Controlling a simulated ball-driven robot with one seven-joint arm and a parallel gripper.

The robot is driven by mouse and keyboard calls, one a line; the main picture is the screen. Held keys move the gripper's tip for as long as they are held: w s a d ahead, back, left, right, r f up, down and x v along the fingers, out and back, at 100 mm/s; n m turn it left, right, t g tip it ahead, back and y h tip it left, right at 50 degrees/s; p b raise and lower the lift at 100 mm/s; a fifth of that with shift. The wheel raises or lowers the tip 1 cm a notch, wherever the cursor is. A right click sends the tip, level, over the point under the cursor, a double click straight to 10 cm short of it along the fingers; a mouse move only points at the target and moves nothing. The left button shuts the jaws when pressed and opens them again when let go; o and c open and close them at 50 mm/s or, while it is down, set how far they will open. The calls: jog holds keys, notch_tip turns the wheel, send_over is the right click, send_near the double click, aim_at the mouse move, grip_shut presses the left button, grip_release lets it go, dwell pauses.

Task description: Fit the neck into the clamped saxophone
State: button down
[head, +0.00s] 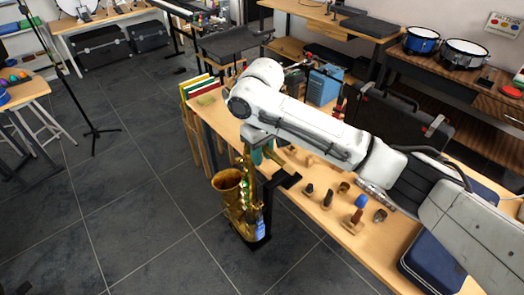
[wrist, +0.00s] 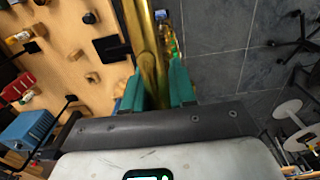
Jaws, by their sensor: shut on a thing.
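The brass saxophone (head: 232,200) stands upright at the table's front edge, its bell facing left, held by a black clamp (head: 290,182). My gripper (head: 262,154), with teal fingers, is over the top of the saxophone. In the wrist view the fingers (wrist: 155,85) are shut on a brass tube, which I take to be the neck (wrist: 152,80). Part of the saxophone with its coloured keys shows beside it (wrist: 172,42). My arm hides most of the neck in the head view. I cannot tell whether the neck touches the body or sits in its socket.
The wooden table (head: 325,222) carries several small mouthpiece-like pieces, one with a blue top (head: 360,201). A blue box (head: 325,85) and an open black case (head: 400,125) stand behind my arm. A blue case (head: 430,262) is at the right. Bare floor lies left of the saxophone.

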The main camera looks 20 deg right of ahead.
jog(key=shift+f+b, duration=0.3)
jog(key=shift+f, duration=0.6)
dwell(1.0)
jog(key=c, duration=0.8)
grip_release()
jog(key=shift+c, duration=1)
jog(key=shift+r, duration=0.1)
jog(key=shift+r+p, duration=1.5)
jog(key=shift+r, duration=1.5)
